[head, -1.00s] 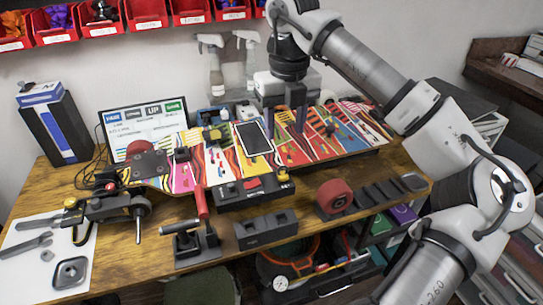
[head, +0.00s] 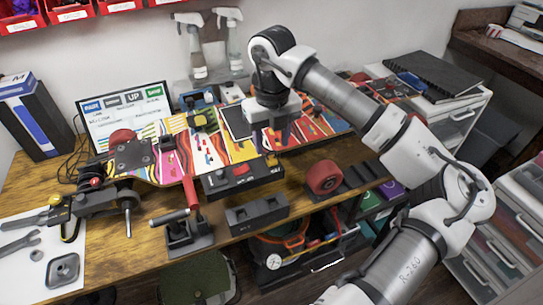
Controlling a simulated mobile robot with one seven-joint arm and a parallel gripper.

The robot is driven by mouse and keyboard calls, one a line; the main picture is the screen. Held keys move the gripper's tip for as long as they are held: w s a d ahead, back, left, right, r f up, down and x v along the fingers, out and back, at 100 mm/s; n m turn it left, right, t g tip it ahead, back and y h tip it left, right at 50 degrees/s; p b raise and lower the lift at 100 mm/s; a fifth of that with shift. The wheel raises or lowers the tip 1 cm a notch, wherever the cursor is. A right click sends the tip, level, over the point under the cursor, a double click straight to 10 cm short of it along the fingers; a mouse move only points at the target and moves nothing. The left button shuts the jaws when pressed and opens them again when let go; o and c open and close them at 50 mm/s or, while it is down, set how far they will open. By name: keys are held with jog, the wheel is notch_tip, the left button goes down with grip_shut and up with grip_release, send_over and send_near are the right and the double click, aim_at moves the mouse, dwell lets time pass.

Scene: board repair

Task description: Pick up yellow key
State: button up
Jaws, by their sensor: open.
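My gripper (head: 274,138) points down over the right part of the colourful board (head: 172,165), its two dark fingers apart and nothing seen between them. I cannot make out a yellow key for certain. A small yellow and black piece (head: 200,120) shows at the board's upper edge, left of my gripper. A smaller yellow spot (head: 272,160) shows at the right end of the black box with a red switch (head: 229,178), just below my gripper. Both are too small to tell their shape. My gripper hides part of the board.
A dark tablet (head: 237,122) lies left of my gripper. Two spray bottles (head: 191,47) stand behind. A screen (head: 125,112) stands back left.

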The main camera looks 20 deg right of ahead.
aim_at(271, 151)
jog(key=shift+s+a+f+p, duration=0.15)
jog(key=shift+f+p, duration=0.2)
jog(key=shift+f, duration=1.5)
grip_shut()
notch_tip(271, 151, up, 20)
jog(key=b, duration=0.2)
